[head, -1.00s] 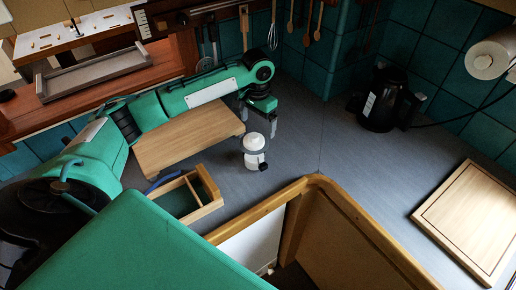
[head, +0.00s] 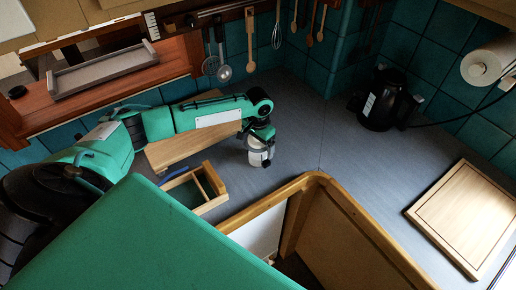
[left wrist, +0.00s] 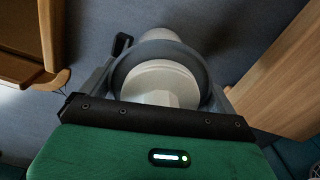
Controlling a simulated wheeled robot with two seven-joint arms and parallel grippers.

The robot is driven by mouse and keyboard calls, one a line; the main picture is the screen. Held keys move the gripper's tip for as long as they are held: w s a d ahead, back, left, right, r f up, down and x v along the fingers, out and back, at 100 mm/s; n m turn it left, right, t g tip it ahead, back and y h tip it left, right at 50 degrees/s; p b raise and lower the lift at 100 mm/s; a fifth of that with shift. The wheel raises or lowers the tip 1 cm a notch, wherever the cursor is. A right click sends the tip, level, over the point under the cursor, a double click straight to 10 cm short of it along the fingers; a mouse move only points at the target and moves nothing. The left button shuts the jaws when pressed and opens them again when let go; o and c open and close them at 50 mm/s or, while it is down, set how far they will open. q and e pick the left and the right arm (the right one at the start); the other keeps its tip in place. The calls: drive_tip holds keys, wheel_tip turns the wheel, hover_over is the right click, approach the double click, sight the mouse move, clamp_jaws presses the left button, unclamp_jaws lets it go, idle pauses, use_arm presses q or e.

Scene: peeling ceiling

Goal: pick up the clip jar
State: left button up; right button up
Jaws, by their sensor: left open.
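The clip jar (head: 258,157) is white with a grey band and stands upright on the grey worktop, in the middle of the head view. My left gripper (head: 262,142) is above and around its upper part, pointing down. In the left wrist view the jar (left wrist: 162,84) shows from above, between the two fingers of my left gripper (left wrist: 158,75). A dark clip sticks out at its upper left. The gripper is open, and the fingers' contact with the jar cannot be told. My right gripper is not in view.
A wooden board (head: 190,148) lies left of the jar, partly behind my left arm. A small open wooden box (head: 207,188) stands in front of it. A black kettle (head: 384,104) and a cutting board (head: 467,215) are on the right. The worktop between is clear.

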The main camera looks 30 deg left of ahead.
use_arm(q)
drive_tip(key=c, duration=1.2)
drive_tip(key=shift+c, duration=0.5)
drive_tip(key=shift+r, duration=0.2)
